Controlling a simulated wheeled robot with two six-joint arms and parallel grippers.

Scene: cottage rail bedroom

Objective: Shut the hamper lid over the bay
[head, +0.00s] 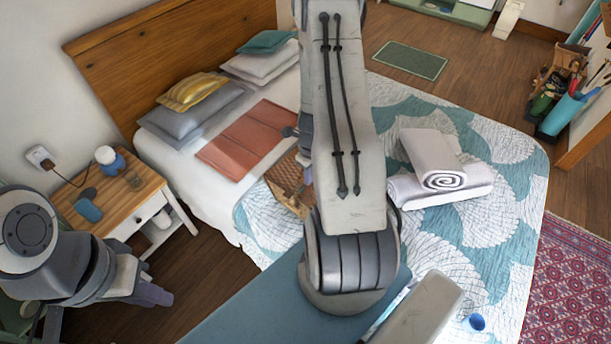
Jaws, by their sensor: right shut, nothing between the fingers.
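A brown woven wicker piece (287,184), which looks like part of the hamper, shows on the bed left of my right arm. The arm hides its right side, so I cannot tell the lid's angle or see the bay. A small grey-purple part of my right gripper (304,138) shows at the wicker's upper right edge. It is shut and holds nothing; whether it touches the wicker is unclear. My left gripper (154,294) is low at the left, near the nightstand and well away from the wicker. Its finger gap is not clear.
The bed carries rolled white towels (440,175), a folded coral blanket (247,138) and pillows (190,108). A nightstand (125,203) with small items stands at the left. A teal surface (255,310) and a blue cup (475,322) are in front.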

